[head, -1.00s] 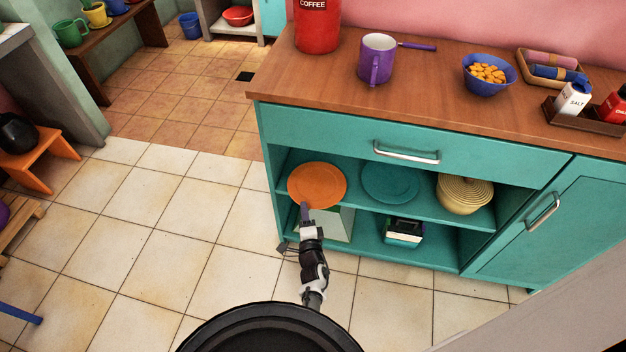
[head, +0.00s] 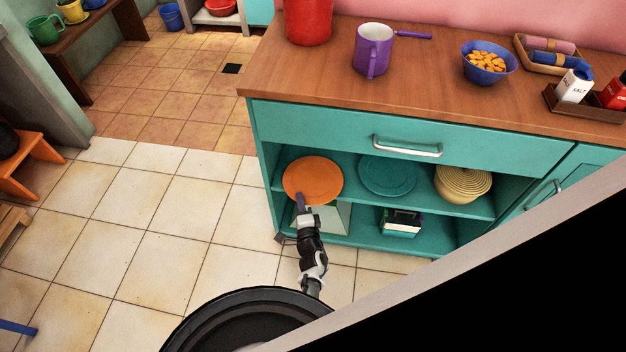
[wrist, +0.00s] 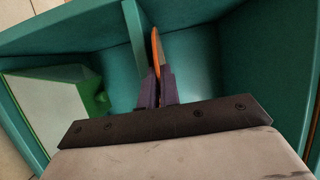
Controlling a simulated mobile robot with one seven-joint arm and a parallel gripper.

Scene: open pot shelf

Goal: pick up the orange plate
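The orange plate (head: 313,179) is on the upper open shelf of the teal cabinet, at its left end. In the wrist view the plate (wrist: 155,46) shows edge-on as a thin orange strip between my purple fingers. My gripper (head: 301,199) is at the plate's front rim, and in the wrist view its fingers (wrist: 159,84) are close together on both sides of the rim, shut on it. I cannot tell whether the plate is clear of the shelf.
A teal plate (head: 388,176) and a yellow lidded pot (head: 463,184) stand right of the orange plate. The cabinet's drawer front (head: 430,140) is above. The lower shelf holds a dark box-like item (head: 402,222). The tiled floor (head: 150,230) at left is clear.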

